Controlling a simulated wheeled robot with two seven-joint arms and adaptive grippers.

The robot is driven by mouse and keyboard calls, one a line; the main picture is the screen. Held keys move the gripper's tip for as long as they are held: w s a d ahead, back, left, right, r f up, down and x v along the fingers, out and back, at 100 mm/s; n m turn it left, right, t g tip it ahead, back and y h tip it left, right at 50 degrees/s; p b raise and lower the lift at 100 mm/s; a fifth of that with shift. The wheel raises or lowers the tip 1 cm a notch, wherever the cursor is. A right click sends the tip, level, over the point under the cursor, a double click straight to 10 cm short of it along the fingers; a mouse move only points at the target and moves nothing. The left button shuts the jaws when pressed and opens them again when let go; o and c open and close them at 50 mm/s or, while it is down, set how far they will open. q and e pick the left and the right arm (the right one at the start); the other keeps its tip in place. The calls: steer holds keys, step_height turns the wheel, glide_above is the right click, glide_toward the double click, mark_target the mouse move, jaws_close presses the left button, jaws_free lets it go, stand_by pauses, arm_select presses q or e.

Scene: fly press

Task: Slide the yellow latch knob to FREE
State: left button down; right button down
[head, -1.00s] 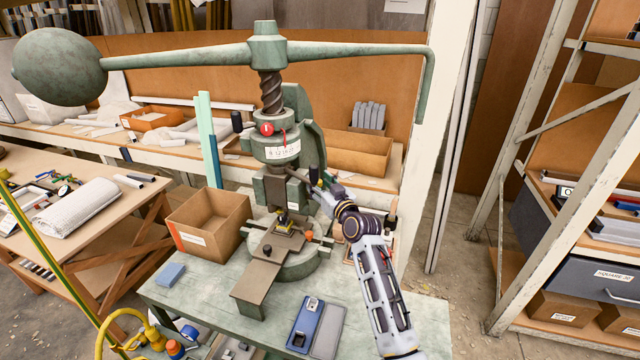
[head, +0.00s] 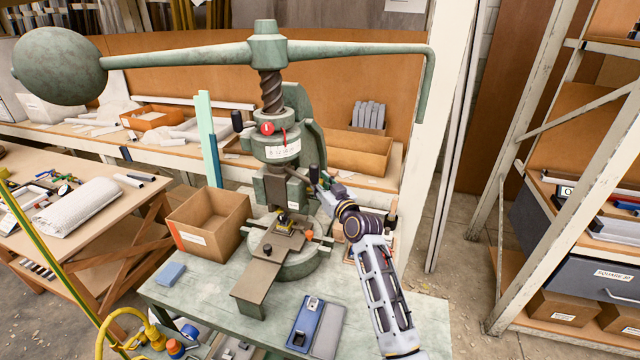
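The green fly press (head: 305,135) stands on the bench, with a screw and a long ball-weighted arm on top. A small yellow part (head: 283,216) sits on the tooling below the ram. I cannot tell whether it is the latch knob, and no FREE marking is readable. My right gripper (head: 325,186) is at the right side of the press, up and right of the yellow part, close to a black upright handle (head: 314,175). Its fingers are too small to tell open or shut, or whether they touch the handle. My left gripper is not in view.
An open cardboard box (head: 197,238) stands left of the press. A blue block (head: 171,273), a blue tray (head: 304,325) and a grey plate (head: 328,331) lie on the green bench (head: 205,297). A red knob (head: 267,128) is on the press collar.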

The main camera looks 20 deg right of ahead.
steer(key=shift+s+d+f, duration=0.1)
steer(key=shift+s+d, duration=0.4)
steer(key=shift+d, duration=0.3)
steer(key=c, duration=1.6)
jaws_free()
steer(key=o, duration=0.4)
steer(key=shift+s+d, duration=0.15)
steer(key=shift+d, duration=0.05)
steer(key=shift+c, duration=0.2)
steer(key=shift+a, duration=0.1)
steer(key=s+d, duration=0.2)
steer(key=s, duration=0.9)
steer(key=shift+s+d, duration=0.2)
steer(key=shift+s, duration=0.2)
